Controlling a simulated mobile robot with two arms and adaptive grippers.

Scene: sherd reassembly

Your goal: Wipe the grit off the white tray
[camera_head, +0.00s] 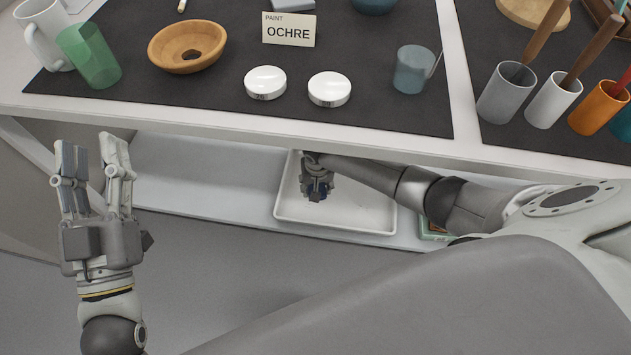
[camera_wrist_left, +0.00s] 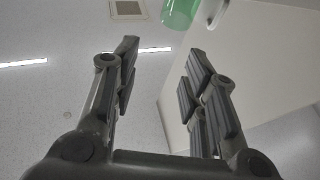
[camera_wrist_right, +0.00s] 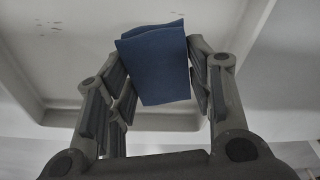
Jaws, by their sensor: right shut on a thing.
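The white tray (camera_head: 360,212) lies on the lower shelf under the worktop; its floor and rim also fill much of the right wrist view (camera_wrist_right: 75,65). Small dark specks of grit (camera_wrist_right: 66,23) show on the tray floor in the right wrist view, towards the top. My right gripper (camera_head: 316,190) is over the tray, shut on a blue cloth or pad (camera_wrist_right: 158,62). Whether the pad touches the tray floor I cannot tell. My left gripper (camera_head: 93,150) is upright, open and empty, in front of the worktop's left part.
The worktop edge (camera_head: 230,118) overhangs the shelf above my right arm. A green box (camera_head: 434,230) sits right of the tray, partly hidden by my arm. The shelf left of the tray (camera_head: 200,175) is clear.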

